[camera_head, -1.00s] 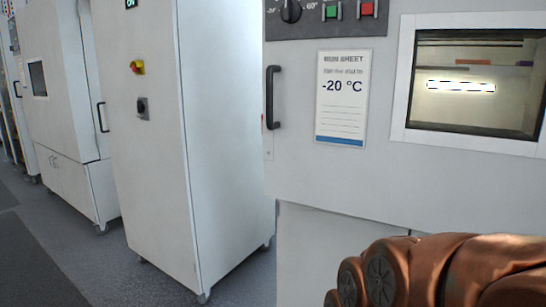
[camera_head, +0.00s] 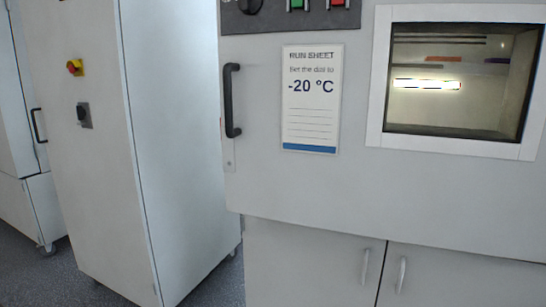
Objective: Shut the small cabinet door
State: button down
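Two small pale cabinet doors sit side by side under the big chamber. The left door (camera_head: 305,262) and the right door (camera_head: 465,280) each have a slim upright handle near their shared seam, the left handle (camera_head: 365,267) and the right handle (camera_head: 402,275). Both doors look flush with the front where they show; their lower parts are cut off by the picture edge. Which one the task means I cannot tell. My gripper is not in view.
Above is the chamber door (camera_head: 300,190) with a black handle (camera_head: 232,100), a "-20 °C" run sheet (camera_head: 310,98) and a lit window (camera_head: 455,82). A tall white cabinet (camera_head: 180,150) stands to the left. Grey floor (camera_head: 35,270) shows at the lower left.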

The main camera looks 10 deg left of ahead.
aim_at(482, 192)
jog(key=i, duration=0.55)
jog(key=u, duration=2.2)
